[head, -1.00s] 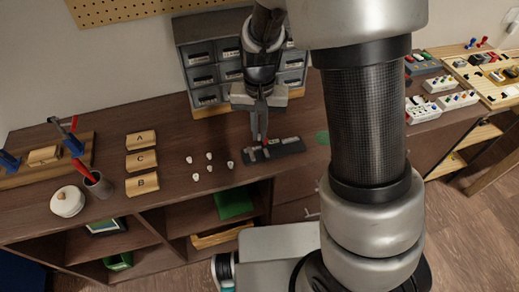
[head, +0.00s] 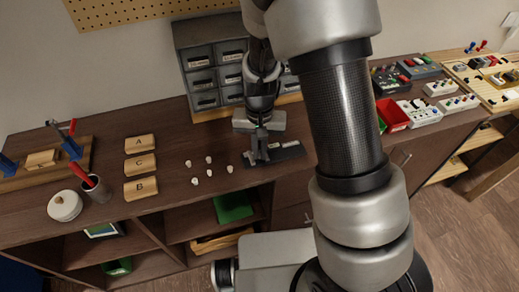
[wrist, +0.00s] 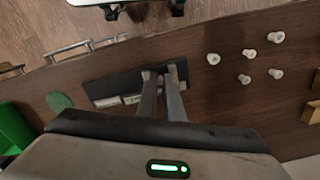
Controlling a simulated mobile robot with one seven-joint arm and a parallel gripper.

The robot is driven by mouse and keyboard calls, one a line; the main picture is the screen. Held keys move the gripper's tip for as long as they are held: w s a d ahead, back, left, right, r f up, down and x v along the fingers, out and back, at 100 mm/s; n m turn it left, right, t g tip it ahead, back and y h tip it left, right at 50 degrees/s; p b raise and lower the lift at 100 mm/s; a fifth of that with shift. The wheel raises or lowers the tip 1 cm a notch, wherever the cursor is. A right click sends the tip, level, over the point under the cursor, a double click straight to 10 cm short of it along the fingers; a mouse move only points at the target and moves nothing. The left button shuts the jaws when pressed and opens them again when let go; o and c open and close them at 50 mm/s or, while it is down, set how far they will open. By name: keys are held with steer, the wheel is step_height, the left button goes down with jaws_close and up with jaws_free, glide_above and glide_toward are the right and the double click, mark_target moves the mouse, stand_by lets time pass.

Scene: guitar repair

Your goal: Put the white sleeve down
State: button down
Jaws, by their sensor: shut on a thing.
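My gripper (head: 258,156) is at the dark tray (head: 290,153) near the front of the bench, its fingers pointing down. In the wrist view my gripper (wrist: 160,72) has its fingertips close together over the same tray (wrist: 98,86). It is shut on a small pale piece, taken as the white sleeve, which the fingers almost wholly hide. I cannot tell whether the piece touches the tray. Several small white pieces (head: 209,172) stand on the bench left of the tray; they also show in the wrist view (wrist: 245,79).
A grey drawer cabinet (head: 200,78) stands behind my gripper. Wooden blocks marked A, C and B (head: 140,163), a white lidded pot (head: 64,206) and a cup (head: 98,188) are at the left. A red bin (head: 392,114) stands right of my arm. Bare bench lies around the white pieces.

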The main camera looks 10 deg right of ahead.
steer(key=shift+s+f, duration=0.2)
steer(key=shift+f, duration=0.15)
steer(key=c, duration=1.9)
jaws_free()
steer(key=shift+s+f, duration=0.1)
steer(key=shift+r, duration=0.5)
step_height(320, 180, up, 13)
steer(key=p, duration=0.2)
steer(key=s+d+r+n+t, duration=0.1)
steer(key=s+d+r+t, duration=0.1)
steer(key=s+d+r, duration=0.2)
steer(key=s+d+r+n+t, duration=0.1)
steer(key=s+d+r+t, duration=0.2)
steer(key=s+r, duration=0.8)
step_height(320, 180, up, 3)
steer(key=shift+d+f+t, duration=0.2)
steer(key=shift+d+t, duration=0.1)
steer(key=shift+d, duration=0.65)
